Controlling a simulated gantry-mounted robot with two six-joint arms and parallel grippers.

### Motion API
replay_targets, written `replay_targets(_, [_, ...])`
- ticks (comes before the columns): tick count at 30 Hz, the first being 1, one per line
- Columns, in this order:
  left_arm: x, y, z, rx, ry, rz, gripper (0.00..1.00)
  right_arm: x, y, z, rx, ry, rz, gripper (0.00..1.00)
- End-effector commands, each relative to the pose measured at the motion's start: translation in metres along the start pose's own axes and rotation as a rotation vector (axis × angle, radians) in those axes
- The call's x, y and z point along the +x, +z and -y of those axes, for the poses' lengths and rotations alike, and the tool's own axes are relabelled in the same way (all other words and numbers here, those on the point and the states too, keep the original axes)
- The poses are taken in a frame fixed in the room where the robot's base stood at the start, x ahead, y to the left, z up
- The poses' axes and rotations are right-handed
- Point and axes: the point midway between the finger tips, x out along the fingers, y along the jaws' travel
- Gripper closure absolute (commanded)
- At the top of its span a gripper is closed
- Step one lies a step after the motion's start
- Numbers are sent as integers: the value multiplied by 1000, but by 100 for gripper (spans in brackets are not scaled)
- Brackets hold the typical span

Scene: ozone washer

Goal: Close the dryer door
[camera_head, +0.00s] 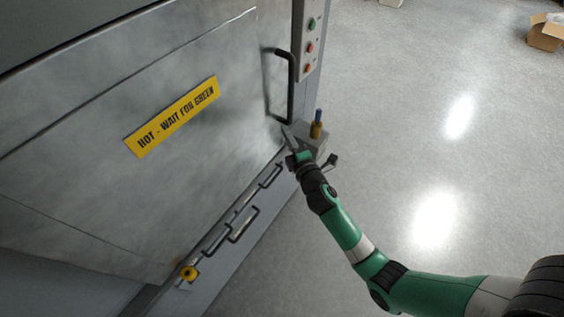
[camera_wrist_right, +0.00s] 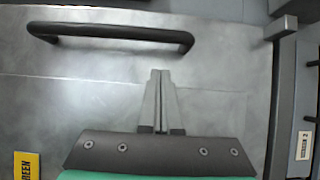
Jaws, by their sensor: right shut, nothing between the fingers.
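The dryer door (camera_head: 90,110) is a large grey metal panel on the left in the head view, with a yellow "HOT - WAIT FOR GREEN" label (camera_head: 172,117). A black bar handle (camera_head: 290,88) stands upright near its right edge. In the right wrist view the handle (camera_wrist_right: 110,33) runs across the top of the grey door surface (camera_wrist_right: 60,95). My right gripper (camera_head: 287,132) is shut and empty, close to the door just below the handle's lower end. I cannot tell whether it touches the door. My left gripper is not in view.
A control panel (camera_head: 311,40) with coloured buttons stands right of the handle. Several black bars (camera_head: 243,225) and a yellow knob (camera_head: 189,273) line the lower frame. A brass fitting (camera_head: 317,128) stands near my gripper. Open floor (camera_head: 440,130) lies right, with a cardboard box (camera_head: 545,34).

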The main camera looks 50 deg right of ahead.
Motion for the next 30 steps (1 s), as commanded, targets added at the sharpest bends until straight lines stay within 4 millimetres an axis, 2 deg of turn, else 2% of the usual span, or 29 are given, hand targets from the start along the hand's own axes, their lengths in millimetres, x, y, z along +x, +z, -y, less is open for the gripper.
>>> replay_targets(1, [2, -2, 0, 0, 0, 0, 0, -16, 1, 1, -1, -5, 0, 100])
replay_targets(6, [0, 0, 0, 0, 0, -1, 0, -61, 1, 3, -2, -4, 0, 100])
replay_targets(12, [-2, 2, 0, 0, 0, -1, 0, -91, 2, 2, -2, -3, 1, 100])
replay_targets(27, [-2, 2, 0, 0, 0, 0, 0, -96, 0, 1, -1, -3, -2, 100])
replay_targets(29, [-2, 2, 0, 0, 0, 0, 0, -93, -6, -7, 4, 13, -13, 100])
replay_targets(30, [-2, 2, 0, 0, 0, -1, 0, -88, -13, -17, 12, 35, -23, 100])
